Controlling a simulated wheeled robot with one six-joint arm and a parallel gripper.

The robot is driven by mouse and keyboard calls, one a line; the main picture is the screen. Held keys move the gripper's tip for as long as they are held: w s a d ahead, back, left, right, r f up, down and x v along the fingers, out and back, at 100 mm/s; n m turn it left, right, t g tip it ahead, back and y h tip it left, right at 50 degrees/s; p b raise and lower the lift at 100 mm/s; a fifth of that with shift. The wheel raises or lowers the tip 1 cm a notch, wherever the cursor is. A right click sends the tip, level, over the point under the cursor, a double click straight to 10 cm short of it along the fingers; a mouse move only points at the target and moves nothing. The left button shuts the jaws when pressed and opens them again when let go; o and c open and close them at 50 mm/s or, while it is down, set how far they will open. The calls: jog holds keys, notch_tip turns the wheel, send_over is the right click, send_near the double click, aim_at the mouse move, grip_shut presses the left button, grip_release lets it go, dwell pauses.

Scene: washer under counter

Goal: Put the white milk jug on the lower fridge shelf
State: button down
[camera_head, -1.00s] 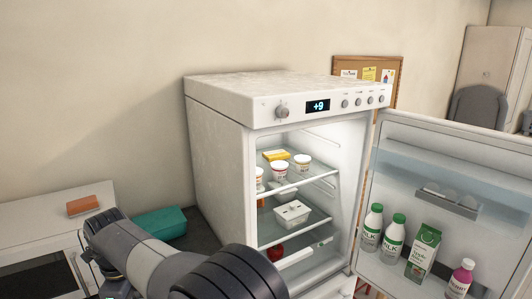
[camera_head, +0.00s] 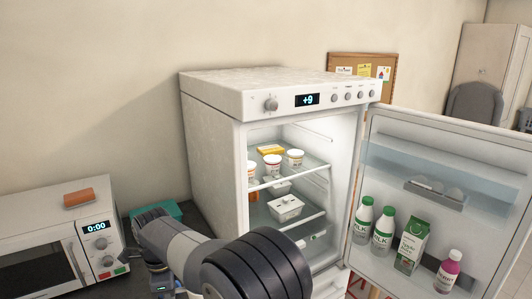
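The fridge (camera_head: 208,147) stands open in the head view, its door (camera_head: 455,150) swung out to the right. The lower fridge shelf (camera_head: 312,220) is a glass shelf with a white lidded box (camera_head: 285,207) on it. Two white milk bottles with green caps, one (camera_head: 361,222) beside the other (camera_head: 382,233), stand in the door rack; I cannot tell whether either is the jug of the task. No separate white milk jug shows. My arm crosses the lower part of the view; my gripper itself is not visible.
The upper shelf (camera_head: 262,184) holds several white cups and a yellow pack (camera_head: 271,150). A green carton (camera_head: 412,246) and a pink bottle (camera_head: 448,271) stand in the door. At left is a microwave (camera_head: 60,235) with an orange block (camera_head: 78,198) on top; a teal box (camera_head: 168,209) sits behind my arm.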

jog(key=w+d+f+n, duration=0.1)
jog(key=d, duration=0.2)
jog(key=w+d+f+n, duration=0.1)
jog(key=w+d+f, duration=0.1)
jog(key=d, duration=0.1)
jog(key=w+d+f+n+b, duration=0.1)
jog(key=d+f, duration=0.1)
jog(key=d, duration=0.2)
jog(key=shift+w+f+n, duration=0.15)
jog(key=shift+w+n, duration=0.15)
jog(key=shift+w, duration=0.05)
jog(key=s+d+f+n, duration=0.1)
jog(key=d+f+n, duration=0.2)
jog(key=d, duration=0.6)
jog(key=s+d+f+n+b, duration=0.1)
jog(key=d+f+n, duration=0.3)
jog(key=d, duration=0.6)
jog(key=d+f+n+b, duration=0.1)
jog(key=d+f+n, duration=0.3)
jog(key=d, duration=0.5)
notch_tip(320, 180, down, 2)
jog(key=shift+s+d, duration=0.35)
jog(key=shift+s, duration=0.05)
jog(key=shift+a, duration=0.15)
